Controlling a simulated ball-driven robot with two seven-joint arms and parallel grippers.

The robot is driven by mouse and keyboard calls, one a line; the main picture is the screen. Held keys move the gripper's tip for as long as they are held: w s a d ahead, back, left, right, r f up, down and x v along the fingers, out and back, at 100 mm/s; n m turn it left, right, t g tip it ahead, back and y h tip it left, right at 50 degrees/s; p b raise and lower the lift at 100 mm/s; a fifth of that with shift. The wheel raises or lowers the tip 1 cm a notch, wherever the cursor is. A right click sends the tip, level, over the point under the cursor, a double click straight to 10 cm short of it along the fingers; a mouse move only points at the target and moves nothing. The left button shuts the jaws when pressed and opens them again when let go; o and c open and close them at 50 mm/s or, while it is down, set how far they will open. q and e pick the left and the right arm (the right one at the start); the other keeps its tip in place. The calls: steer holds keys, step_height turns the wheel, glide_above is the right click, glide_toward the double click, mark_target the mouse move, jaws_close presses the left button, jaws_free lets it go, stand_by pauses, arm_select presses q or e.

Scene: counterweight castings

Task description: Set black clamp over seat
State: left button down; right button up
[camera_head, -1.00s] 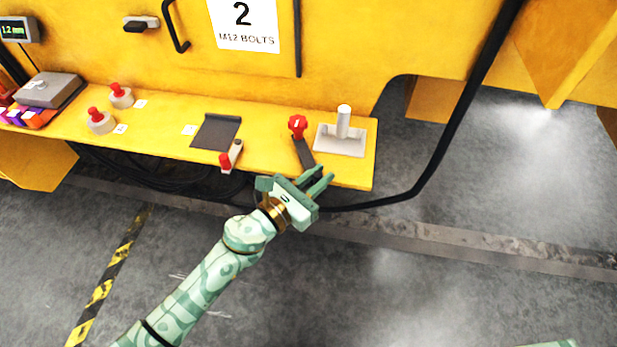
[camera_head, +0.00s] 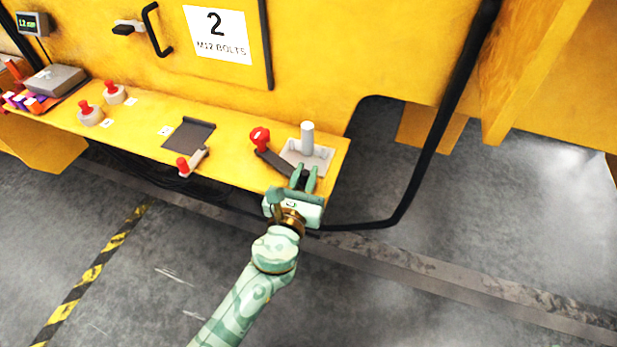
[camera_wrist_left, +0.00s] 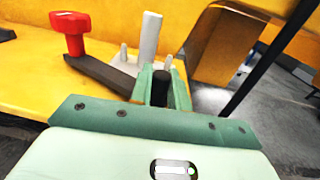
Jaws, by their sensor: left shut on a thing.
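The black clamp, a dark flat bar (camera_head: 278,161) with a red knob (camera_head: 260,136), is in the jaws of my left gripper (camera_head: 303,178) by its near end. In the left wrist view the bar (camera_wrist_left: 102,76) runs left from the fingers, and its black end shows between them. The seat (camera_head: 318,157), a pale grey plate with a tall white post (camera_head: 307,138), lies just beyond the fingertips near the shelf's right end. The wrist view shows two short pins beside the post (camera_wrist_left: 150,38). The bar overlaps the seat's near left side in view; their gap is unclear. My right gripper is not in view.
A smaller red-knobbed clamp (camera_head: 192,162) and a dark plate (camera_head: 188,136) lie left along the yellow shelf (camera_head: 228,155). Two red-topped round pieces (camera_head: 90,115) stand farther left. A thick black cable (camera_head: 432,150) hangs at the right. The floor in front is open.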

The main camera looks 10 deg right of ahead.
arm_select(q)
steer(key=shift+w+d+r, duration=0.1)
stand_by(0.3)
steer(key=c, duration=1.4)
jaws_free()
steer(key=v, duration=1.6)
steer(key=shift+s, duration=0.25)
